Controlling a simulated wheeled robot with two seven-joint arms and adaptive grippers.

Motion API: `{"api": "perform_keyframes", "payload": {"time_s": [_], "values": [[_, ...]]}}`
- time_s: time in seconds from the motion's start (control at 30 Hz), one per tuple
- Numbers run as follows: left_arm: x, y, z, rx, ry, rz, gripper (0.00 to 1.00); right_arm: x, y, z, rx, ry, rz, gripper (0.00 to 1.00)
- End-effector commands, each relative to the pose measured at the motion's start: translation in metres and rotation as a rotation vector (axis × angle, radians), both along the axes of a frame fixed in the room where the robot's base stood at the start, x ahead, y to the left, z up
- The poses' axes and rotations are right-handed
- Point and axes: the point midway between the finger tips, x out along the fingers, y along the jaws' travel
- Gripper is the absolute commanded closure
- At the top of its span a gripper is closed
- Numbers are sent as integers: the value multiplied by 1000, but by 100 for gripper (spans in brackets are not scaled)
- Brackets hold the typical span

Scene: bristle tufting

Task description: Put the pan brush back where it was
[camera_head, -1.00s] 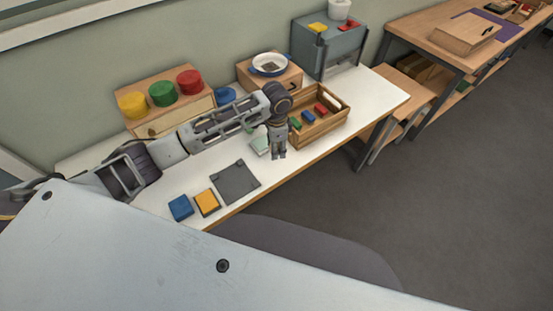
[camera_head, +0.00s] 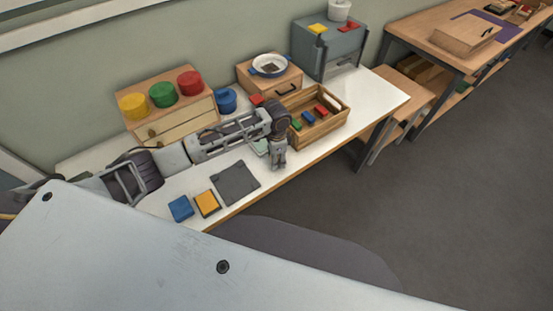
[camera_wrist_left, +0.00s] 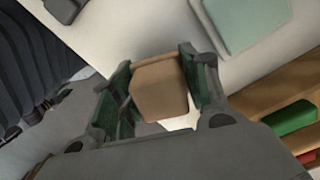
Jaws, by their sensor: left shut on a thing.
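My left gripper (camera_head: 278,164) hangs over the white table, between the grey mat and the wooden crate. In the left wrist view its two fingers (camera_wrist_left: 160,88) are shut on a tan wooden block (camera_wrist_left: 160,95), which I take to be the pan brush. The block sits between the green-lined finger pads; no bristles can be made out. In the head view the held block is too small or hidden to tell. My right gripper is not in view.
A wooden crate (camera_head: 337,121) holds several coloured blocks. A dark grey mat (camera_head: 236,183), an orange block (camera_head: 207,203) and a blue block (camera_head: 180,208) lie along the front edge. A pale green pad (camera_wrist_left: 245,22) lies nearby. Drawer boxes (camera_head: 180,122) stand at the back.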

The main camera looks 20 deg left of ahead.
Motion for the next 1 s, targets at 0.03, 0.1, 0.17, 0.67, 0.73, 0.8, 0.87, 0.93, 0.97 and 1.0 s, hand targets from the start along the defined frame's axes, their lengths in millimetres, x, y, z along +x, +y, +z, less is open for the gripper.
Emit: {"api": "perform_keyframes", "payload": {"time_s": [0.03,0.1,0.17,0.67,0.73,0.8,0.87,0.93,0.97,1.0], "values": [[0,0,-4,0,1,1,76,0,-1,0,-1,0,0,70],[0,0,-8,0,0,1,76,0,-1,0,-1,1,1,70],[0,0,-9,-1,0,1,76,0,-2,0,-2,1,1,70],[0,0,-12,0,1,1,44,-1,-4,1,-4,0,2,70],[0,0,-12,0,1,1,35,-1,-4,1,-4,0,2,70],[0,0,-12,0,0,1,33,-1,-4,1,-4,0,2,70],[0,0,-12,0,0,1,33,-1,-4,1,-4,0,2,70],[0,0,-12,0,0,1,33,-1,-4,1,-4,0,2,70],[0,0,-12,0,0,1,33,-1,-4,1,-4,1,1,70],[0,0,-12,0,0,1,33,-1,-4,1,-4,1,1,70]]}}
